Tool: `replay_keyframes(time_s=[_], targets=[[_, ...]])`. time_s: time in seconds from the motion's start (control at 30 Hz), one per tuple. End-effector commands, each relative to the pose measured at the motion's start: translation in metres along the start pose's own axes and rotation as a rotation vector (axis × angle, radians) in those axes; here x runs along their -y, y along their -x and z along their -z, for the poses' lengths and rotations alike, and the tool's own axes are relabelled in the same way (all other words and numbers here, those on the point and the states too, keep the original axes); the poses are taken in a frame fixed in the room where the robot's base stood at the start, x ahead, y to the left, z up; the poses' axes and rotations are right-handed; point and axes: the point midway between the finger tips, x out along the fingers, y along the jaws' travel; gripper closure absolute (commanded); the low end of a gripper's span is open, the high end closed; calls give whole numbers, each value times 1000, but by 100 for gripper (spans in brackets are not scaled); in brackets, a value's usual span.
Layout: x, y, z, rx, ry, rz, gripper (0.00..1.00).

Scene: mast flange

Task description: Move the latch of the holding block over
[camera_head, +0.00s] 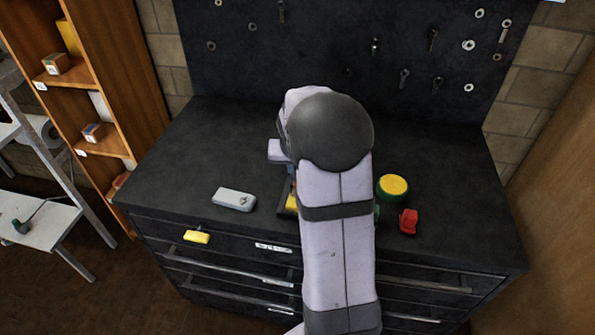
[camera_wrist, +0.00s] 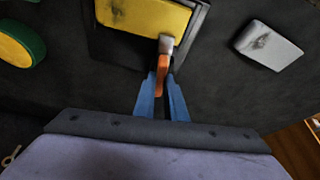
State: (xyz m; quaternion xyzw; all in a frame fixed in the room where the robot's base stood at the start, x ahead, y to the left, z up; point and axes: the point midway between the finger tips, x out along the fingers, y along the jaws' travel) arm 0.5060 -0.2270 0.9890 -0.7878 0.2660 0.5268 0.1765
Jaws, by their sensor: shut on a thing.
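The holding block (camera_wrist: 202,22) is a dark frame around a yellow piece (camera_wrist: 145,14) at the top of the wrist view. Its latch (camera_wrist: 163,68) has an orange lever with a grey metal end, which lies at the lower right edge of the yellow piece. My gripper (camera_wrist: 162,80) has blue fingers, one on each side of the orange lever, and is shut on it. In the head view my arm hides most of the block; only its left edge and a strip of the yellow piece (camera_head: 291,202) show.
A grey box-like piece (camera_head: 234,199) lies left of the block on the dark bench (camera_head: 190,150). A round green and yellow thing (camera_head: 392,187) and a red piece (camera_head: 408,221) stand to the right. A yellow piece (camera_head: 196,236) is at the drawer front. The bench's back left is clear.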

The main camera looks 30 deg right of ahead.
Motion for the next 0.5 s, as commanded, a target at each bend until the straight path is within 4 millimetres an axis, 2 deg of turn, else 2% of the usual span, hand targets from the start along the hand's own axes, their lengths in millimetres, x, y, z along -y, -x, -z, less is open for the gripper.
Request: replay_keyframes(time_s=[0.5], targets=[[2,0,1,-2,-141,-56,100]])
